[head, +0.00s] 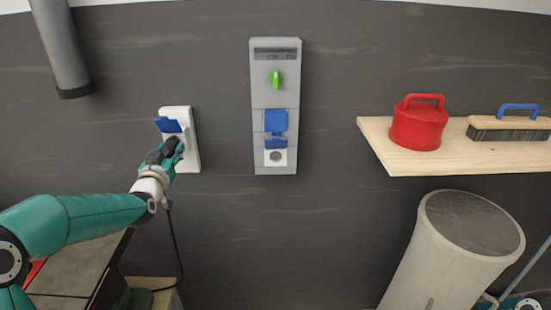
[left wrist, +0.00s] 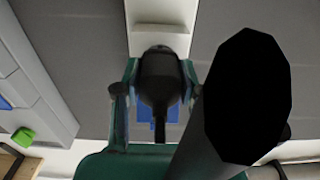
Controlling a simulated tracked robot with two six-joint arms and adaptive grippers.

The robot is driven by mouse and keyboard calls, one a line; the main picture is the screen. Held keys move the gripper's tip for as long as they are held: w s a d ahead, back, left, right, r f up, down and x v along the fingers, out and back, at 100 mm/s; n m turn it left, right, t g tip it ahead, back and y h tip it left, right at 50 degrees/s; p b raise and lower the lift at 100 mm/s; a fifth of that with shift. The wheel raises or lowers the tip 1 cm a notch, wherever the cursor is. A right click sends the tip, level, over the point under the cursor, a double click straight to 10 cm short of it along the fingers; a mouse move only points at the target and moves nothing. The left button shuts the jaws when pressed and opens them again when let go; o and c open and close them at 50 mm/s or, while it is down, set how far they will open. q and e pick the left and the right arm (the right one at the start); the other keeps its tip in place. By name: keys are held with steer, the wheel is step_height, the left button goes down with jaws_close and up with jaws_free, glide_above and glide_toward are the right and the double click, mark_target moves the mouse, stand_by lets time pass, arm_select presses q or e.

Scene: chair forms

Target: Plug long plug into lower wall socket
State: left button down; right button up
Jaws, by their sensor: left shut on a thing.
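A white wall socket plate (head: 190,150) is on the dark wall at the left, with a raised blue flap (head: 168,125). My left gripper (head: 170,153) is at its lower part, shut on a black plug (head: 168,147). In the left wrist view the plug (left wrist: 160,78) sits between my two fingers, in front of the white plate (left wrist: 160,42); the blue flap (left wrist: 147,135) shows behind it. The plug's front end is hidden, so I cannot tell whether it is in the socket. My right gripper is not in view.
A black cable (head: 175,240) hangs below my left gripper. A grey pipe (head: 62,45) hangs above left. A grey panel (head: 275,60) with a green knob stands right of the socket. A shelf (head: 380,150) holds a red can and a brush, above a pale cylinder (head: 430,260).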

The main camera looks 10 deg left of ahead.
arm_select(q)
steer(key=shift+b+v, duration=1.6)
steer(key=shift+v, duration=0.55)
